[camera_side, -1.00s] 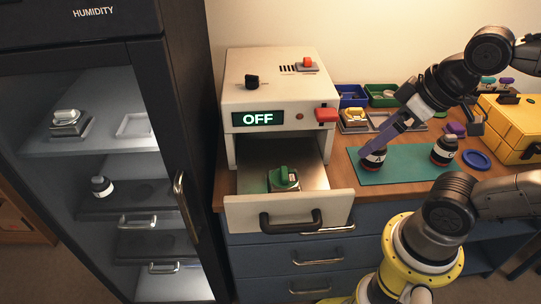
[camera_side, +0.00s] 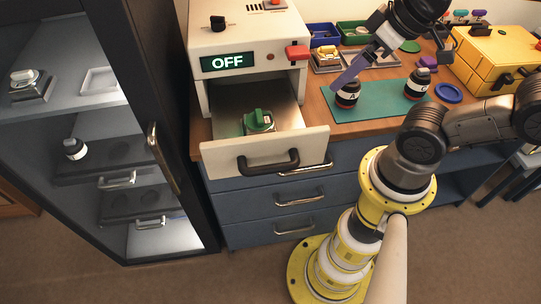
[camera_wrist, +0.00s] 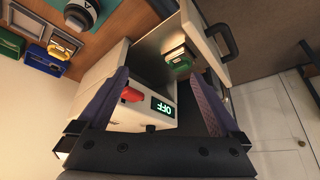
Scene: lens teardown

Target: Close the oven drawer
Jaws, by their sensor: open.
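The oven (camera_side: 245,40) is a white box with a green OFF display and a red knob at its front right. Its drawer (camera_side: 225,155) is pulled out, with a dark handle (camera_side: 268,163) on the front panel. A green-topped metal block (camera_side: 258,122) sits inside the drawer. My gripper (camera_side: 345,78) is to the right of the drawer, above the mat, apart from the drawer. In the wrist view my gripper (camera_wrist: 160,95) shows two purple fingers spread wide with nothing held between them; the drawer handle (camera_wrist: 222,42) shows beyond them.
Two dark jars stand on a green mat (camera_side: 375,102), one (camera_side: 347,95) close below my gripper. A yellow case (camera_side: 495,55) is at the right. A dark cabinet (camera_side: 165,110) stands left of the oven. The space in front of the drawer is clear.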

